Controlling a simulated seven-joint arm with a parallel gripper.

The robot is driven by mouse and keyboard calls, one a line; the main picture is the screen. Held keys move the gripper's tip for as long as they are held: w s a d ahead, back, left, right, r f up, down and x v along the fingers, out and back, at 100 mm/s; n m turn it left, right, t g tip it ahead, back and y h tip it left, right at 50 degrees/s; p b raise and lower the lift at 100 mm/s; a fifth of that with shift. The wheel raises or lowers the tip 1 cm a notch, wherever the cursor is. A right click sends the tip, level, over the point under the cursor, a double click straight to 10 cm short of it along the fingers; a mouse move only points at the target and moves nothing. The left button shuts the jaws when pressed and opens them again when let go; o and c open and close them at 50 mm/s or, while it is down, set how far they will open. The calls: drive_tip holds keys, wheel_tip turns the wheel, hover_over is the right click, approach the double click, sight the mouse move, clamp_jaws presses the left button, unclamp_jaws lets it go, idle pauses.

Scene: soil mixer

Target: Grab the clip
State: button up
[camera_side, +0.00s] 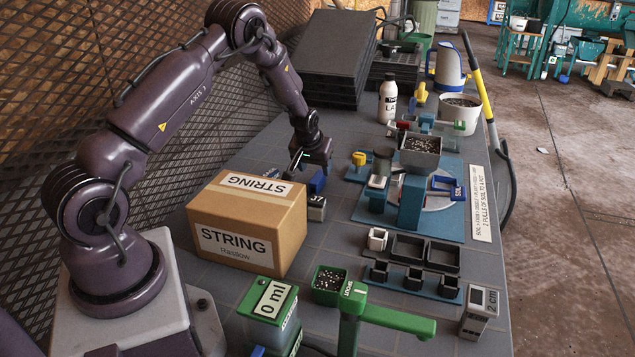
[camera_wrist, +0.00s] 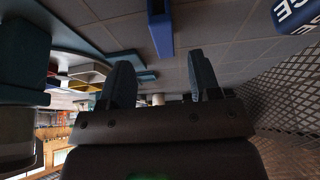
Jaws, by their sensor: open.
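My gripper (camera_side: 311,166) is above the table, behind the STRING box in the side view. In the wrist view its two dark fingers stand apart with nothing between them (camera_wrist: 161,72). A small blue piece (camera_side: 317,183) stands just below the gripper in the side view. In the wrist view a blue bar-shaped piece (camera_wrist: 160,30) lies ahead of the fingertips, roughly in line with the gap and apart from them. No part is clearly marked as the clip; I cannot tell whether this blue piece is it.
The cardboard STRING box (camera_side: 247,222) stands close to the gripper. A soil mixer with a grey hopper (camera_side: 420,152) is on the right, with black square pots (camera_side: 408,249) in front of it. Black trays (camera_side: 325,60) are stacked behind.

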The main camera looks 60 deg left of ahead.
sight(317, 177)
drive_tip(key=shift+a+x, duration=0.15)
drive_tip(key=shift+x, duration=1.55)
drive_tip(key=shift+a+x, duration=0.2)
drive_tip(key=shift+x, duration=1.45)
drive_tip(key=shift+r, duration=0.1)
drive_tip(key=c, duration=1)
